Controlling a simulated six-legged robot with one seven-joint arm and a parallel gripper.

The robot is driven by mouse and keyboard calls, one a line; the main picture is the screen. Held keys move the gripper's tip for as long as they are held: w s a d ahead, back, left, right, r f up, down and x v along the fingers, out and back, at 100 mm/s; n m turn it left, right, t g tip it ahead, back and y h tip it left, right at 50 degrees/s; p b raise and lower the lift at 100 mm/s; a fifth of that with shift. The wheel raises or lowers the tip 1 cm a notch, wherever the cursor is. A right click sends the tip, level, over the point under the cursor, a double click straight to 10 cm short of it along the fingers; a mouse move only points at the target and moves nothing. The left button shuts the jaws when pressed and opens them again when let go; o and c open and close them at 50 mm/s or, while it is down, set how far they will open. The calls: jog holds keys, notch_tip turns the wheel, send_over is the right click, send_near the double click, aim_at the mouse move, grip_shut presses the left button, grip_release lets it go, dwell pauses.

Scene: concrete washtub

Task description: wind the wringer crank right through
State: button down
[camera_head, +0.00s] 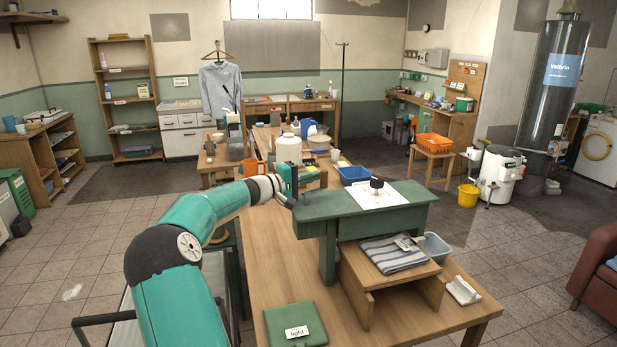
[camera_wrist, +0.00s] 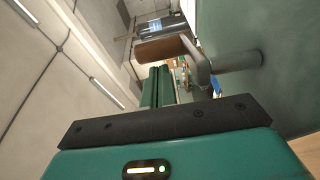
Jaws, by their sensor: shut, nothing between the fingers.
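The wringer crank shows in the wrist view: a brown cylindrical handle (camera_wrist: 160,50), a grey bent arm (camera_wrist: 195,68) and a grey shaft (camera_wrist: 235,62) that meets a dark green face (camera_wrist: 285,70). My gripper (camera_wrist: 158,75) is shut and empty, its teal fingers side by side, with the handle close to their tips. I cannot tell whether they touch it. In the head view my gripper (camera_head: 288,180) is at the left end of a green bench-like stand (camera_head: 350,208). The crank is too small or hidden to make out there.
The green stand is on a wooden table (camera_head: 270,265). A white sheet with a dark knob (camera_head: 376,184), a striped cloth (camera_head: 395,252) on a small wooden step, a blue tray (camera_head: 355,175) and a white bottle (camera_head: 288,150) are nearby.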

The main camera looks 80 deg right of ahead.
jog(key=shift+s+m+g+y, duration=0.15)
jog(key=shift+m+g+y, duration=0.35)
jog(key=shift+g+y, duration=0.1)
jog(key=shift+s+a, duration=0.15)
jog(key=shift+s, duration=0.2)
jog(key=shift+w, duration=0.1)
